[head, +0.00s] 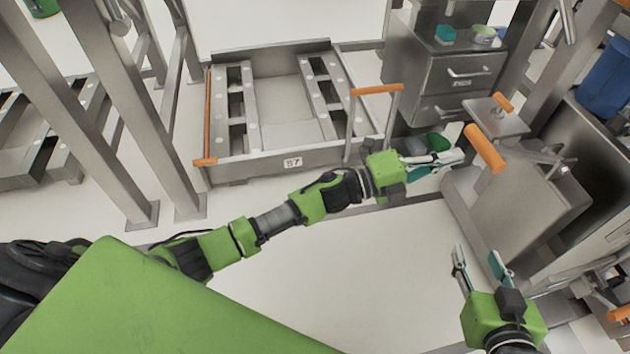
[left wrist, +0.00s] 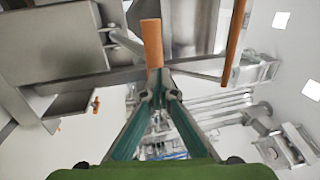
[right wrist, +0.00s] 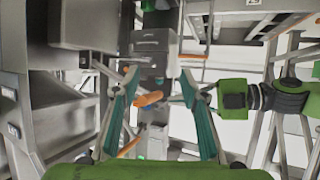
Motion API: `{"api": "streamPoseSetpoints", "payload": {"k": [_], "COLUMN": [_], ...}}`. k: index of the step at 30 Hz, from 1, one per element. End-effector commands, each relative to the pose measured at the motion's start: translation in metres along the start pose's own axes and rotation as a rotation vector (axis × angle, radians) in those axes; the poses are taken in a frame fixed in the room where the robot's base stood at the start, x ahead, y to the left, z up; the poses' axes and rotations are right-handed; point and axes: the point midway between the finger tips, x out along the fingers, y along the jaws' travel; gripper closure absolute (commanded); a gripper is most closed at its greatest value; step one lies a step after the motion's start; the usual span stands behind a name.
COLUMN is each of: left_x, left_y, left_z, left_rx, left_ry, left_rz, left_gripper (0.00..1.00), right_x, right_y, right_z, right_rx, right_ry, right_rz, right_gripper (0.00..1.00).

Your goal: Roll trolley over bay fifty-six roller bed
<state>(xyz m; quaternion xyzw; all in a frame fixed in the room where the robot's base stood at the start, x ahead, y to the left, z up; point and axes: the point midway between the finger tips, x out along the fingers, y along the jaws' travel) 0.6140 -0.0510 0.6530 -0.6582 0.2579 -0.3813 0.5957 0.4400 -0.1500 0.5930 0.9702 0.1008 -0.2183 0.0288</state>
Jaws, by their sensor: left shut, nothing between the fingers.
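A grey metal trolley-like unit (head: 520,205) with an orange grip handle (head: 485,148) stands at the right in the head view. My left gripper (head: 458,157) is shut and empty, its tips just left of that handle. In the left wrist view an orange bar (left wrist: 152,42) lies just beyond the closed tips (left wrist: 157,78). My right gripper (head: 478,258) is open and empty, low at the right. In the right wrist view an orange handle (right wrist: 148,99) appears between its spread fingers (right wrist: 159,82), farther off. A roller bed frame (head: 240,168) bears a plate that seems to read 57; no 56 is legible.
A grey drawer cabinet (head: 455,75) stands at the back. An orange-topped bar handle (head: 377,90) rises at the bed's right corner. Steel posts (head: 110,120) stand at the left, and a blue bin (head: 605,80) at the right. The pale floor (head: 340,265) in front is clear.

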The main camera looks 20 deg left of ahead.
Motion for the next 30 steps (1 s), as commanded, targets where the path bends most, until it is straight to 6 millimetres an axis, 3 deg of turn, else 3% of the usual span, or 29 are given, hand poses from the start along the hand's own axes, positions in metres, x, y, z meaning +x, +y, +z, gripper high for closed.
{"api": "streamPoseSetpoints", "payload": {"k": [7, 15, 22, 30], "left_x": [0.039, 0.075, 0.093, 0.100], "left_y": [0.009, 0.017, 0.020, 0.020], "left_z": [0.000, 0.000, 0.000, 0.000], "left_rx": [-0.001, 0.000, 0.000, 0.000], "left_ry": [0.001, 0.001, 0.000, 0.000], "left_rz": [-0.002, -0.001, 0.000, 0.000], "left_gripper": [1.00, 1.00, 1.00, 1.00], "right_x": [0.001, -0.025, -0.050, -0.061], "right_y": [-0.008, -0.017, -0.020, -0.022], "right_z": [-0.061, -0.129, -0.161, -0.171], "right_rx": [0.001, 0.008, 0.014, 0.016], "right_ry": [0.287, 0.628, 0.812, 0.877], "right_rz": [-0.017, -0.037, -0.047, -0.051], "right_gripper": [0.60, 0.60, 0.60, 0.60]}}
